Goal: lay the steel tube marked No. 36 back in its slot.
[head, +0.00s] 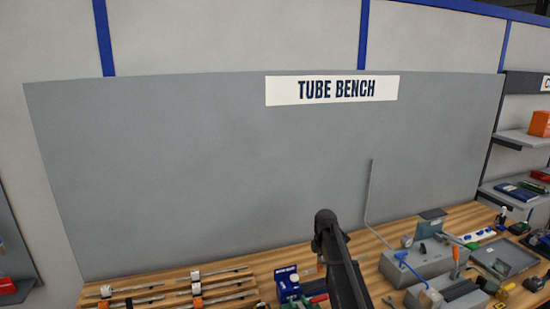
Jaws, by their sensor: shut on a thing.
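My dark arm (344,272) rises from the bottom edge at the middle of the head view. I cannot make out my gripper's fingers or anything held between them. A rack (172,298) at the bottom left of the bench holds several thin steel tubes (222,284) lying side by side, with white and orange pieces on them. No number is readable, so I cannot tell which tube is No. 36. A thin grey bent rod or tube (369,190) stands upright right of my arm, its lower part slanting down to the right; whether anything holds it is unclear.
A grey panel (200,180) with a TUBE BENCH sign (332,89) stands behind the wooden bench (255,262). A blue container (288,284) is left of my arm. Grey fixtures (430,262) and a tray (505,258) crowd the right. Shelves (525,138) stand at the far right.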

